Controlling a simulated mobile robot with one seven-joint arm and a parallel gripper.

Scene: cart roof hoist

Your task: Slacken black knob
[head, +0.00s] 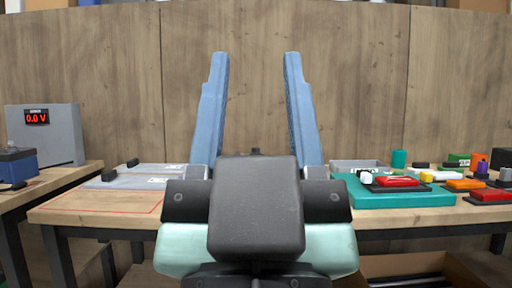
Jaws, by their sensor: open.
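My gripper (256,56) is in the middle of the head view, its two blue fingers pointing up and spread wide apart. It is open, with only the wooden wall showing between the fingers. I cannot make out a black knob for certain. Small black pieces sit on the grey flat panels (128,183) on the table to the left, but they are too small to tell if either is a knob. My gripper's dark body hides the middle of the table.
A grey meter box (50,135) reading 0.0 V and a blue box (18,165) stand at left.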

